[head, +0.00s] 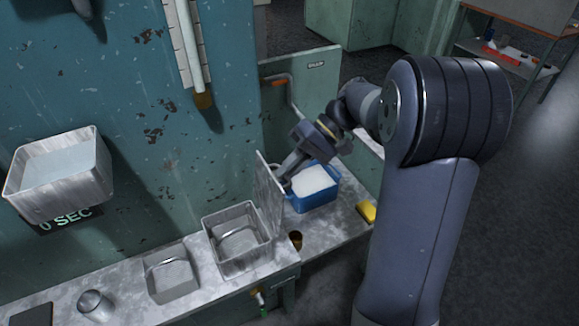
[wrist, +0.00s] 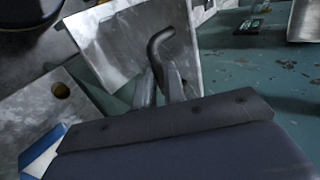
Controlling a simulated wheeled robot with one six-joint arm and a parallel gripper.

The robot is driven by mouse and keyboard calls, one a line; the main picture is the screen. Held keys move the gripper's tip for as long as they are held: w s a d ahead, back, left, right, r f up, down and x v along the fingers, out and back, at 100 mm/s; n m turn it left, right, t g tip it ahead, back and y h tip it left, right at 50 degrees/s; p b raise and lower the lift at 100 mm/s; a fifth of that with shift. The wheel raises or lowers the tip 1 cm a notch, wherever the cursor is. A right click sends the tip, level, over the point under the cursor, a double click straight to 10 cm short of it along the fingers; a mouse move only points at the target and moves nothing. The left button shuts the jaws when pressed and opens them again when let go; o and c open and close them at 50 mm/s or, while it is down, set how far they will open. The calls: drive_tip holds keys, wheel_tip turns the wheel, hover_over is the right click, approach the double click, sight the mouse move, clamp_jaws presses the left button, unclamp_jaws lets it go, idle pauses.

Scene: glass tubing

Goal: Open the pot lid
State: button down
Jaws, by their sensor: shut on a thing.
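The pot is a square metal box (head: 237,262) on the metal counter, with its top uncovered and a curved shape inside. The lid, a flat metal plate (head: 268,192), stands steeply tilted at the pot's right side. I cannot tell whether its lower edge touches the pot. My gripper (head: 284,181) is on the lid's right side, shut on its handle. In the wrist view, the fingers (wrist: 160,90) close at the base of the bent handle (wrist: 158,46) on the lid (wrist: 112,42). The fingertips are partly hidden in the head view.
A blue tub (head: 318,201) with white contents sits close right of my gripper. A shallow metal tray (head: 171,276) lies left of the pot. A wall basin (head: 60,170) hangs above a "0 SEC" display.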

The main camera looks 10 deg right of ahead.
drive_tip(key=shift+d+f, duration=0.15)
drive_tip(key=shift+f, duration=0.3)
drive_tip(key=c, duration=1.7)
unclamp_jaws()
drive_tip(key=shift+a, duration=0.25)
drive_tip(key=shift+o, duration=1.1)
drive_tip(key=shift+d+r, duration=0.1)
drive_tip(key=shift+r, duration=0.1)
drive_tip(key=b+v, duration=0.1)
drive_tip(key=v, duration=0.9)
drive_tip(key=shift+w+d+r, duration=0.2)
drive_tip(key=shift+d+r, duration=0.05)
drive_tip(key=shift+d, duration=0.05)
drive_tip(key=shift+c, duration=0.3)
